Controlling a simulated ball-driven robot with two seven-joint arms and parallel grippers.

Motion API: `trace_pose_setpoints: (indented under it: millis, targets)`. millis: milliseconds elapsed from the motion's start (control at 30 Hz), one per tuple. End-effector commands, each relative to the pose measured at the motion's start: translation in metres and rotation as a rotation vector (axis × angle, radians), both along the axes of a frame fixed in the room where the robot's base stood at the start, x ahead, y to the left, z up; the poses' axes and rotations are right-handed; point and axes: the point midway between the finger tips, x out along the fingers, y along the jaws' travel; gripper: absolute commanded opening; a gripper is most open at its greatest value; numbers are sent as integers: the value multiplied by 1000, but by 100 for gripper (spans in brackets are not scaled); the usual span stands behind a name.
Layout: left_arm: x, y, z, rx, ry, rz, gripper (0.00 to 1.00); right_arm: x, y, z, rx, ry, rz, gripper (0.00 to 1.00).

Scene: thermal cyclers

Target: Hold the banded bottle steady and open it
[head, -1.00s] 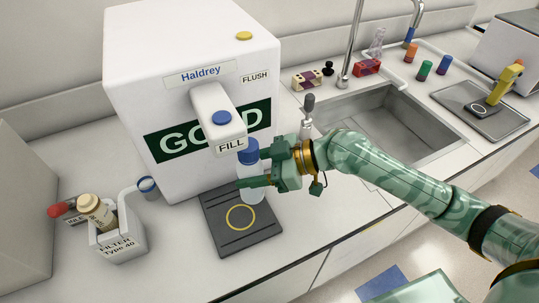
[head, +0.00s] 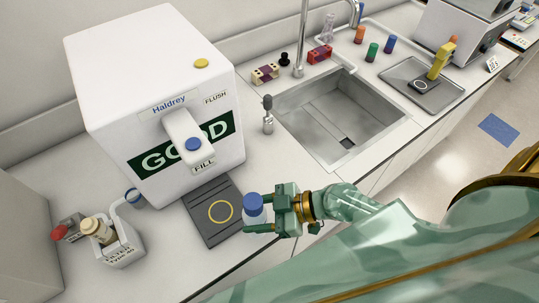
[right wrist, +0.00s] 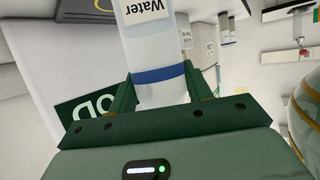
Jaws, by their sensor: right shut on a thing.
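The bottle (head: 255,217) has a clear body and a blue cap (head: 253,203). In the right wrist view the bottle (right wrist: 148,45) shows a "Water" label and a blue band (right wrist: 158,75). My right gripper (head: 264,214) is shut on the bottle's body, one finger on each side, below the cap. The bottle is roughly upright beside the right corner of the dark pad, near the counter's front edge. Whether it touches the counter is unclear. In the right wrist view the cap is out of frame. My left gripper is not in view.
A white Haldrey dispenser (head: 150,90) with a fill spout (head: 188,143) stands behind the dark pad (head: 233,184). A filter holder (head: 123,252) stands at left. The sink (head: 340,115) lies behind my right arm, with several coloured-cap vials (head: 372,51) beyond it.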

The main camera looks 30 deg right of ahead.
Motion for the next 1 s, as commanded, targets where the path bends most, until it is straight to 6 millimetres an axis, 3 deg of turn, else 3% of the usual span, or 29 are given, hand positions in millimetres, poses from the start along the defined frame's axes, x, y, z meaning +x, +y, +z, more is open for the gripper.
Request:
trace_pose_setpoints:
  millis: [33,100,300,500,667,900,1000]
  targets:
    - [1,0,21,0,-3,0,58,-3,-12,20,-5,-1,-66,0]
    - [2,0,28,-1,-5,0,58,2,-28,33,-8,-7,-158,0]
    - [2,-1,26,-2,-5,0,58,28,-49,59,4,-6,-313,0]
    - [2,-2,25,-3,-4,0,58,44,-56,76,3,-2,-391,0]
    - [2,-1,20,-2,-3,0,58,66,-68,67,-2,-4,-409,0]
    - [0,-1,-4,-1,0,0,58,129,-99,33,1,-2,-412,0]
    - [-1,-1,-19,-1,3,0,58,144,-106,7,1,2,-411,0]
